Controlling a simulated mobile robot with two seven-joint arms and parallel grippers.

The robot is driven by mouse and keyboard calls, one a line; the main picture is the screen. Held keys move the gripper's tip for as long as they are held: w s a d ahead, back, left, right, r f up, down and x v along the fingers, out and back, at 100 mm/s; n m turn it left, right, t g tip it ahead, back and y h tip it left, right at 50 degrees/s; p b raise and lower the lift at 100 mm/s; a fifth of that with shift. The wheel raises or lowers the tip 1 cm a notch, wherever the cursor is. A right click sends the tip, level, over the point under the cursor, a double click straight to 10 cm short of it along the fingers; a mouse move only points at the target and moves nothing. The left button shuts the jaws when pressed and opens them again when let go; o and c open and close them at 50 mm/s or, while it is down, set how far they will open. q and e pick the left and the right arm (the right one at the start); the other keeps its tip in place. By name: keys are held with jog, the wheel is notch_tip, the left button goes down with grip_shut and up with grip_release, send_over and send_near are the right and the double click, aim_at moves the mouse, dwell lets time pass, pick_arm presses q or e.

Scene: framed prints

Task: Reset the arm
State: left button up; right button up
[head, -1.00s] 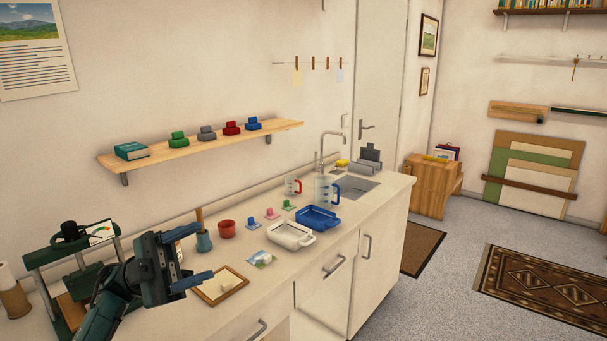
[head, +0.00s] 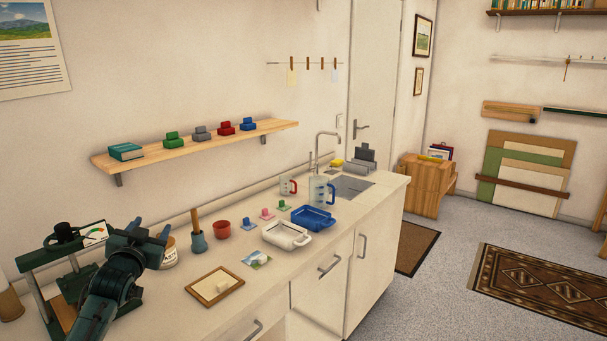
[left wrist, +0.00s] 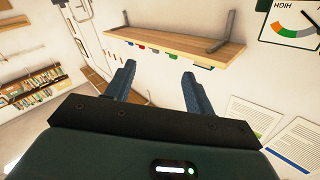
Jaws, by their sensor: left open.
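My left gripper (head: 148,232) is at the left of the head view, raised above the counter beside the green press stand. Its two blue fingers point up and away from me. In the left wrist view the fingers (left wrist: 157,85) stand apart with nothing between them, so it is open and empty. The wall shelf (left wrist: 180,45) shows beyond the fingertips, tilted in that view. My right gripper is in neither view.
The green press stand (head: 36,275) is close to my left arm. A picture frame (head: 190,290), white tray (head: 272,238), blue tray (head: 328,225) and red cup (head: 222,229) stand on the counter (head: 285,265). The wall shelf (head: 200,145) hangs above.

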pick_arm(q)
jog(key=s+d+f+g+h+b, duration=0.1)
jog(key=s+d+f, duration=0.2)
jog(key=s+f, duration=0.3)
jog(key=s+d+f+m+g+h, duration=0.15)
jog(key=s+d+f, duration=0.25)
jog(key=f, duration=0.5)
jog(key=s+d+f+g+h+b, duration=0.1)
jog(key=s+d+f, duration=0.25)
jog(key=f, duration=0.35)
jog(key=s+d+f+g, duration=0.1)
jog(key=s+d+f, duration=0.2)
jog(key=s, duration=0.5)
jog(key=s+d+f+g+h+b, duration=0.1)
jog(key=s+d+f, duration=0.2)
jog(key=s, duration=0.6)
jog(key=s+d+f+n+g+h+b, duration=0.1)
jog(key=s+d+f, duration=0.3)
jog(key=s, duration=0.5)
jog(key=shift+d+g, duration=0.3)
jog(key=shift+g, duration=0.25)
